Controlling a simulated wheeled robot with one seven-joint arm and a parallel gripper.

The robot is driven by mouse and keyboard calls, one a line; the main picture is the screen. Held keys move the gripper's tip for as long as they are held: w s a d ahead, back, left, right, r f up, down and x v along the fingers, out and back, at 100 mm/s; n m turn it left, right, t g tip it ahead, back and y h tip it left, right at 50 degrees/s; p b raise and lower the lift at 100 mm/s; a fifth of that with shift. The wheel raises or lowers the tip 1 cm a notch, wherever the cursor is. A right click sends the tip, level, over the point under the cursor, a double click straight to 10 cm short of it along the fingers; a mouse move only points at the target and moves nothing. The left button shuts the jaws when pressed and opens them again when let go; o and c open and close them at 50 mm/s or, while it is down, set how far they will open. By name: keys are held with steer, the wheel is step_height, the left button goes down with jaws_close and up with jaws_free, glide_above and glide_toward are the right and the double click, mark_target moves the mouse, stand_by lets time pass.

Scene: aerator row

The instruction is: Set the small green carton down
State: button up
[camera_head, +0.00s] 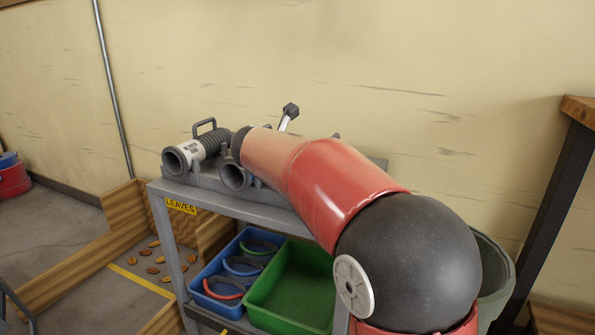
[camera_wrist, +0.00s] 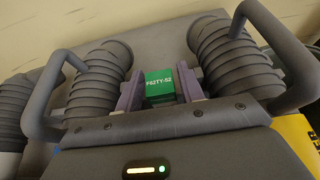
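The small green carton (camera_wrist: 159,84) shows in the wrist view with white lettering on its face. It sits between the two fingers of my gripper (camera_wrist: 161,92), which press against its left and right sides. Ribbed dark grey cylinders with handles stand on both sides of it, the left one (camera_wrist: 98,82) and the right one (camera_wrist: 228,58). I cannot tell whether the carton touches the surface beneath it. In the head view my arm hides both the gripper and the carton.
A grey cart (camera_head: 262,212) bears the ribbed units, including a white-banded one (camera_head: 190,153). Below are a blue bin (camera_head: 205,297) with curved pieces and an empty green bin (camera_head: 300,290). A grey-green bucket (camera_head: 494,275) stands right, a wood-topped table (camera_head: 550,190) beyond it.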

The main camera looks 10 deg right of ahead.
steer(key=shift+c, duration=0.5)
jaws_close()
steer(key=shift+r, duration=0.1)
